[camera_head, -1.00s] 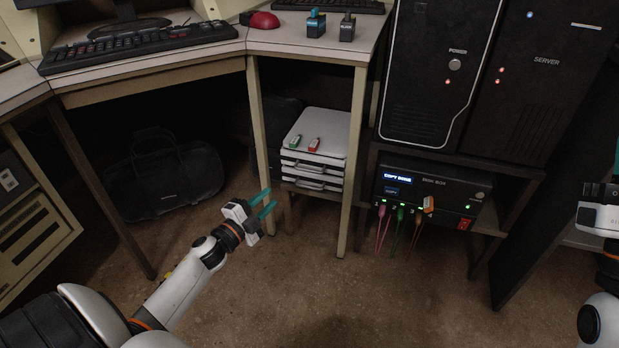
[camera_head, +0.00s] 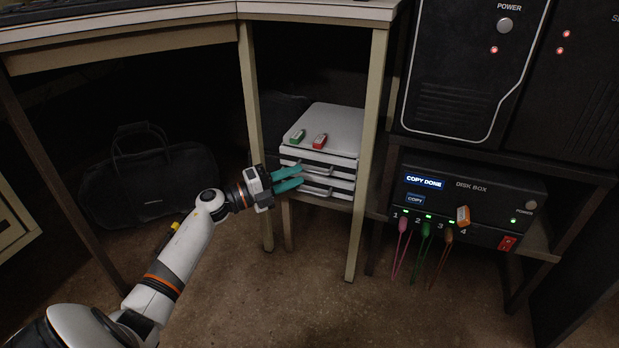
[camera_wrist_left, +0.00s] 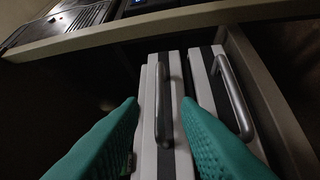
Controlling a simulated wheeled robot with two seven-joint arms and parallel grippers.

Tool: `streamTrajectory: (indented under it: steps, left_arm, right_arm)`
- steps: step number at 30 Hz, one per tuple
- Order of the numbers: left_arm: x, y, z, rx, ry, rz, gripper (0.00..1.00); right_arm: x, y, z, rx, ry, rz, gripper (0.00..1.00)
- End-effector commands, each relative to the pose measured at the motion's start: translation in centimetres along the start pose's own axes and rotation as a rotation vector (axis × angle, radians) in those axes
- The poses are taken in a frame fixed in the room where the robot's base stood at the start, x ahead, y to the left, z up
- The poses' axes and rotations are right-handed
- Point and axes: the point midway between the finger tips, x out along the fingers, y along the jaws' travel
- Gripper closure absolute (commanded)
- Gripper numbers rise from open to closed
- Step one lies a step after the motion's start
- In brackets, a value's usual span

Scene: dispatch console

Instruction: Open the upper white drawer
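The white drawer unit (camera_head: 336,128) stands under the desk, with two drawers and metal bar handles. The upper white drawer (camera_head: 343,172) appears closed. My left gripper (camera_head: 302,177) is at the left part of its front, with teal fingers pointing at it. In the left wrist view the unit looks turned on its side. There the upper drawer's handle (camera_wrist_left: 162,105) lies between the two open fingers, with gaps on both sides. The lower drawer's handle (camera_wrist_left: 232,95) is to the right, outside the fingers. My right gripper is out of view.
A disk box (camera_head: 470,190) with hanging cables is to the right. A black bag (camera_head: 150,180) lies at left. Floor in front is clear.

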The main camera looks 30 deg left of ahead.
Motion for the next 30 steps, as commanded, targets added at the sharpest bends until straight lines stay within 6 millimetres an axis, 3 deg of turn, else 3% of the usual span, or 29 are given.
streamTrajectory:
  steps: [3, 9, 20, 26, 30]
  left_arm:
    - [2.2, -0.2, 0.0, 0.002, 0.000, 0.004, 0.70]
    - [4.4, -0.1, 0.0, 0.000, 0.001, 0.001, 0.70]
    - [4.9, 0.0, 0.0, -0.001, 0.000, 0.000, 0.70]
    - [4.9, 0.0, 0.0, -0.001, 0.000, 0.000, 1.00]
    - [4.9, 0.0, 0.0, -0.001, 0.000, 0.000, 1.00]
  right_arm:
    - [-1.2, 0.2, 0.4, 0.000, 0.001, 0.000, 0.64]
    - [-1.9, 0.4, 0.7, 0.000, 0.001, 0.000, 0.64]
    - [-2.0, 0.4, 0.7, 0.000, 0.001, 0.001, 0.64]
    - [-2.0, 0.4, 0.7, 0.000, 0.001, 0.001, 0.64]
    - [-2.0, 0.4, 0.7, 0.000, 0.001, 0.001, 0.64]
